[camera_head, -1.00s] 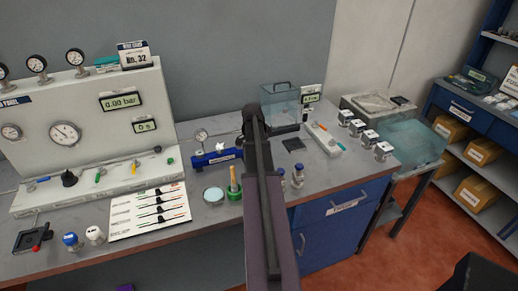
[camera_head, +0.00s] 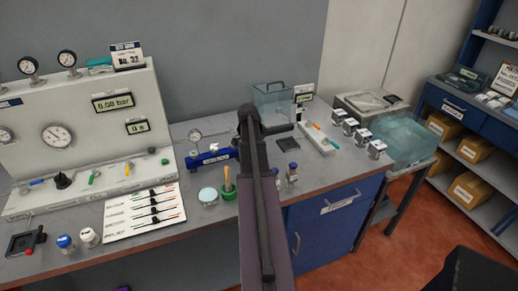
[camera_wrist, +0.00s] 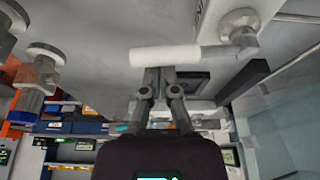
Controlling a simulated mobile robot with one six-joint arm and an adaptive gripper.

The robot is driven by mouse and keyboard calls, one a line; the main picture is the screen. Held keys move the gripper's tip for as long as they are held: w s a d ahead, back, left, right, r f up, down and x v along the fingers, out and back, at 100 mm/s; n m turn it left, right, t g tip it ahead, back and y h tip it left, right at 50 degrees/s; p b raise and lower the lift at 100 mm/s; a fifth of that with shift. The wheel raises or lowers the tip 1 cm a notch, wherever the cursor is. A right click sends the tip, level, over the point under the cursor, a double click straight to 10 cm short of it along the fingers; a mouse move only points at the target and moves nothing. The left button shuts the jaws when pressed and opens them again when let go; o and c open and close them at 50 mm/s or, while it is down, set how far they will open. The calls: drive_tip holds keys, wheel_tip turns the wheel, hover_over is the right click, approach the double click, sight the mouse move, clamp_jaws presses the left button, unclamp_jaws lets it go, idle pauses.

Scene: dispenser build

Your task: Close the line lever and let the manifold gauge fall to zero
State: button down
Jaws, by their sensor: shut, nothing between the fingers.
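In the wrist view my gripper (camera_wrist: 160,73) is shut and empty. Its fingertips are close below a white cylindrical bar (camera_wrist: 165,56), whose right end meets a pale metal joint (camera_wrist: 240,38). This may be a lever handle; I cannot tell whether the fingers touch it. In the head view the arm shows, but I cannot make out the fingers. A pale panel (camera_head: 90,95) at left carries a large round gauge (camera_head: 56,135), a display reading 0.00 bar (camera_head: 112,102), and small levers, including a blue one (camera_head: 37,182) and a yellow-green one (camera_head: 95,174). I cannot tell which is the line lever.
A blue fixture with a small gauge (camera_head: 213,157), a green cup (camera_head: 229,192), a clear box (camera_head: 273,101) and several white-topped jars stand on the bench. A card with coloured lines (camera_head: 143,208) lies before the panel.

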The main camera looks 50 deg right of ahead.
drive_tip(key=shift+s+d+f, duration=0.2)
drive_tip(key=shift+d, duration=0.25)
drive_tip(key=shift+s+d+f+b, duration=0.2)
drive_tip(key=shift+s+d+b, duration=0.25)
drive_tip(key=shift+d, duration=0.4)
drive_tip(key=shift+s+a+r+p, duration=0.1)
drive_tip(key=shift+s+r+p, duration=0.05)
drive_tip(key=shift+r+p, duration=0.5)
drive_tip(key=p+v, duration=0.8)
drive_tip(key=v, duration=0.1)
drive_tip(key=shift+p, duration=0.3)
